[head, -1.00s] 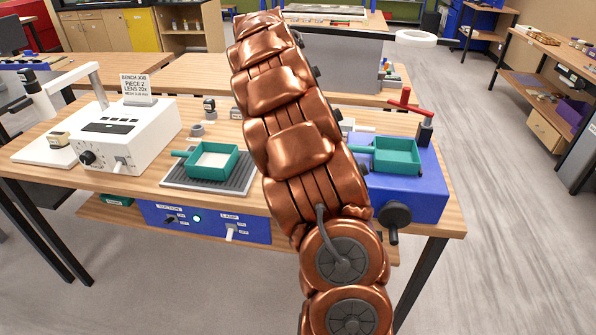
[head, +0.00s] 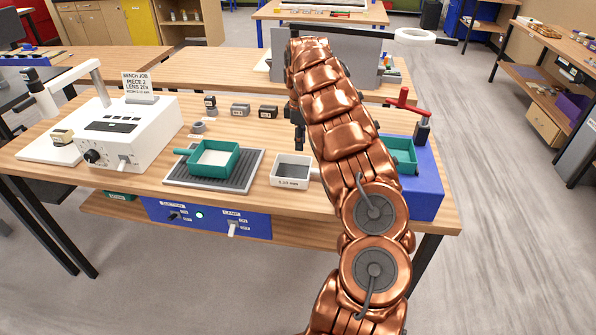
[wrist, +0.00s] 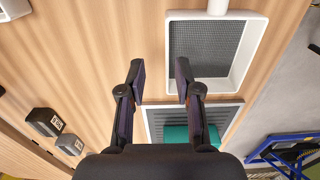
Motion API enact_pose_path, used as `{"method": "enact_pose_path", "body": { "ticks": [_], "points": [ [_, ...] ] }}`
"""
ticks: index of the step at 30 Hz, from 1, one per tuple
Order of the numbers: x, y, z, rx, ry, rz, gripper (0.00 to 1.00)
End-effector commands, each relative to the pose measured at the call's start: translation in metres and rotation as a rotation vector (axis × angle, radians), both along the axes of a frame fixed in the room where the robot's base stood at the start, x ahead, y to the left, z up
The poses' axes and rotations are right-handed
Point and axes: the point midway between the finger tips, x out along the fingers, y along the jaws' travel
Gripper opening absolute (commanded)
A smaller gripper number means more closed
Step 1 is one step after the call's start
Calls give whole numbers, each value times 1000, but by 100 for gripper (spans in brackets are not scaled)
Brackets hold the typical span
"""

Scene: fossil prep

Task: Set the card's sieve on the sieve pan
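The card (head: 140,87) reads bench job, piece 2, lens 20x; its last line is too small to read surely. A white-framed sieve with grey mesh (head: 292,183) lies on the bench, its front label blurred; it fills the upper right of the wrist view (wrist: 257,50), handle upward. A teal square pan with a handle (head: 236,160) sits on a grey ridged tray (head: 252,172) left of it. Another teal one (head: 405,152) is on the blue unit. I cannot tell which is the sieve pan. My gripper (wrist: 158,80) is open and empty above the bench, right finger overlapping the sieve's edge.
The white control box (head: 125,135) and microscope stand at the left. Several small dark blocks (head: 240,110) stand behind the sieve. A red-handled device (head: 408,105) rises on the blue unit (head: 425,190) at the right. My arm hides bench between sieve and unit.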

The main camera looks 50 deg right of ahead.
Motion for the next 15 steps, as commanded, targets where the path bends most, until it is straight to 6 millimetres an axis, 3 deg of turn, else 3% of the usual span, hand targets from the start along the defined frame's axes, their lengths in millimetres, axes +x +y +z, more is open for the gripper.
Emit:
{"method": "enact_pose_path", "body": {
  "ticks": [8, 15],
  "points": [
    [-6, 2, -18, 0, 5, -5, 33],
    [-7, 5, -46, 3, 3, -2, 33]
  ]
}}
